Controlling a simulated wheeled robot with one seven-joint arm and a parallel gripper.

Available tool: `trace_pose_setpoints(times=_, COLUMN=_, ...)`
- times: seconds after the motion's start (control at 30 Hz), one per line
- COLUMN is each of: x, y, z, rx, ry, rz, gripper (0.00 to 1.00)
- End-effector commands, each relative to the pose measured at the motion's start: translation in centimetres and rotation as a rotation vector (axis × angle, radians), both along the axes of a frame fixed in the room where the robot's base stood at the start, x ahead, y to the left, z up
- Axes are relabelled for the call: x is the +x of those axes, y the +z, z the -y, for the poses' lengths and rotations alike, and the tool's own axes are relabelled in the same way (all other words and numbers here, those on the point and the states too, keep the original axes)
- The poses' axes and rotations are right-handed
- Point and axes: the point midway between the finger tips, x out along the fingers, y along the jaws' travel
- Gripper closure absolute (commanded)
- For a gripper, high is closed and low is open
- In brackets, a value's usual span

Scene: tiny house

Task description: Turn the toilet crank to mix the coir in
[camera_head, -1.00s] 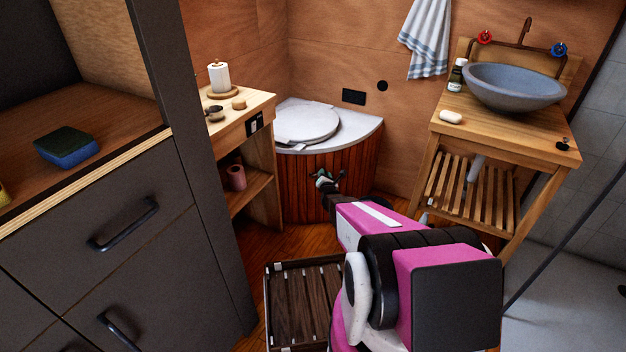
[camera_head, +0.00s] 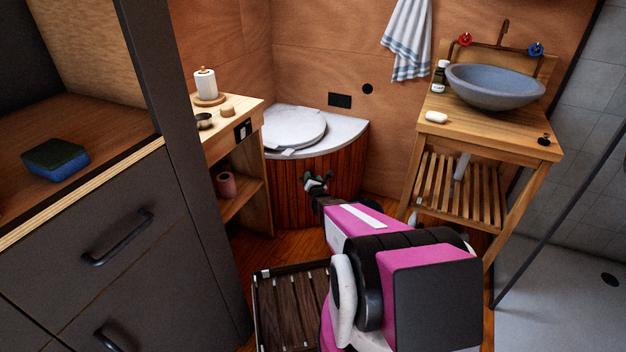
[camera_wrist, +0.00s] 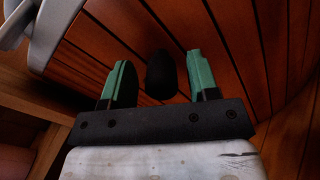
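The toilet (camera_head: 318,130) is a quarter-round unit with a white top, a closed round lid (camera_head: 295,128) and a red-brown slatted wooden front. My gripper (camera_head: 318,183) is low in front of those slats. In the wrist view my gripper (camera_wrist: 158,62) is open, with a green finger on each side. A black rounded knob (camera_wrist: 161,76), which looks like the crank's handle, shows between the fingers, with a gap on both sides. The rest of the crank is hidden or too dark to tell. In the head view my arm hides part of the area.
A wooden shelf unit (camera_head: 258,168) with a candle (camera_head: 204,83) stands close left of the toilet. A slatted wooden washstand (camera_head: 489,137) with a grey basin (camera_head: 508,88) is at right. Grey drawers (camera_head: 100,265) fill the left foreground. A dark slatted mat (camera_head: 290,310) lies on the floor.

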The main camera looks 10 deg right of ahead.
Motion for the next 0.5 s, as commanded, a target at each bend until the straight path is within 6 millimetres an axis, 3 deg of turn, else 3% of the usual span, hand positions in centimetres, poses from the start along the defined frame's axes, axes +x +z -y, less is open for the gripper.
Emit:
trace_pose_setpoints(times=0.27, x=-0.3, y=0.0, z=0.0, rx=0.000, ry=-0.001, rz=0.000, gripper=0.45)
trace_pose_setpoints(times=0.5, x=-2.8, y=0.1, z=-0.1, rx=0.000, ry=-0.001, rz=-0.002, gripper=0.45)
